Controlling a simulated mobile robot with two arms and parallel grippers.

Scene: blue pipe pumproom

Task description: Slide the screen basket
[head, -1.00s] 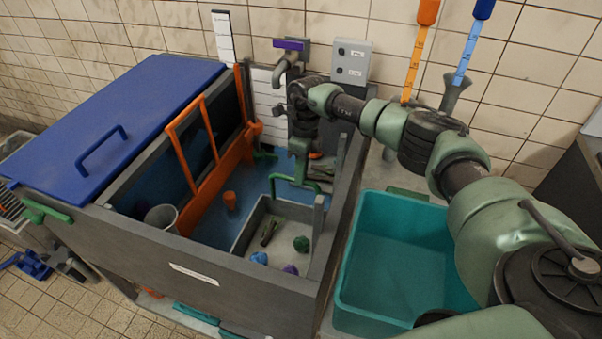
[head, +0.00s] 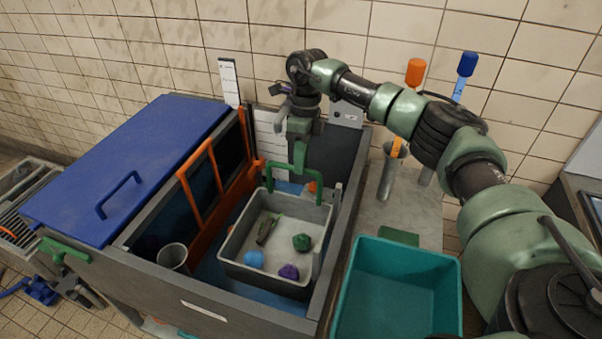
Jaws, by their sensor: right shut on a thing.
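The screen basket (head: 232,246) is a grey open tray with a pale floor and a green arched handle (head: 294,166) at its far end. It is inside the dark grey tank (head: 215,311), above the blue tank floor, close to the right wall. It holds a blue lump (head: 254,259), a purple lump (head: 289,271), a green lump (head: 301,242) and a brownish stick-like piece (head: 266,230). My right gripper (head: 301,141) points down at the far end of the basket, shut on the green handle. My left gripper is out of view.
A blue lid (head: 120,165) covers the tank's left part. An orange frame (head: 200,178) stands upright left of the basket, with a grey cup (head: 173,256) near it. An empty teal bin (head: 395,290) stands right of the tank. A tiled wall is behind.

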